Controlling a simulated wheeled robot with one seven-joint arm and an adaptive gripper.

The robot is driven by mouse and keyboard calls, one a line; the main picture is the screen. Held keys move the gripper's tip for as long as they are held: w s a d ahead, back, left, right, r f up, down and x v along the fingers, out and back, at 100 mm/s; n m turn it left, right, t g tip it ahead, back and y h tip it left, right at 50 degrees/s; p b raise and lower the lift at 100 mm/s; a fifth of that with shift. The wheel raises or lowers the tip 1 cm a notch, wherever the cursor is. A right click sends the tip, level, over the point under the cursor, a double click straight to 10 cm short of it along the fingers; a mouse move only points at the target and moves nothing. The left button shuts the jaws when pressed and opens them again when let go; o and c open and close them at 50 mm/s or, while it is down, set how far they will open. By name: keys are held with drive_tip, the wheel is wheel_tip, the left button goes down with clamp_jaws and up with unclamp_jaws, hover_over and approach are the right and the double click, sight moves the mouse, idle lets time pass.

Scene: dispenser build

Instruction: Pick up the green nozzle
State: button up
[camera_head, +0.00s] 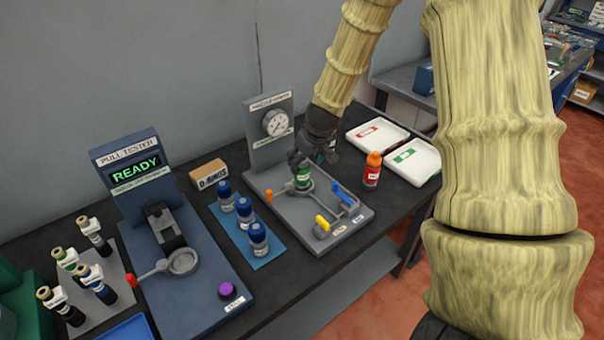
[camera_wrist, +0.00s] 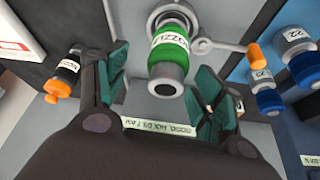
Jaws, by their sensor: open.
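The green nozzle (camera_head: 303,174) stands upright on the grey test fixture (camera_head: 262,178), below the pressure gauge. In the wrist view the green nozzle (camera_wrist: 170,52) shows its white label and a grey end with a dark hole. My gripper (camera_head: 312,158) is at the nozzle, close to its upper part. In the wrist view my gripper (camera_wrist: 160,85) is open, with one teal-padded finger on each side of the nozzle and gaps between. Whether the nozzle lies fully within the fingertips' depth is hard to tell.
An orange-capped bottle (camera_head: 372,170) stands right of the fixture, near two white trays (camera_head: 415,165). Blue-capped bottles (camera_head: 245,210) stand on a blue mat to the left. A yellow lever (camera_head: 322,224) and a blue lever (camera_head: 343,190) sit on the fixture. The pull tester (camera_head: 130,170) is further left.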

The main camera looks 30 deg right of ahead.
drive_tip(key=shift+a+p+x, duration=0.25)
drive_tip(key=shift+p+x, duration=0.4)
drive_tip(key=shift+x, duration=0.4)
drive_tip(key=shift+p+x, duration=0.45)
drive_tip(key=shift+x, duration=1.25)
drive_tip(key=shift+w+a, duration=0.1)
drive_tip(key=shift+r, duration=0.1)
clamp_jaws()
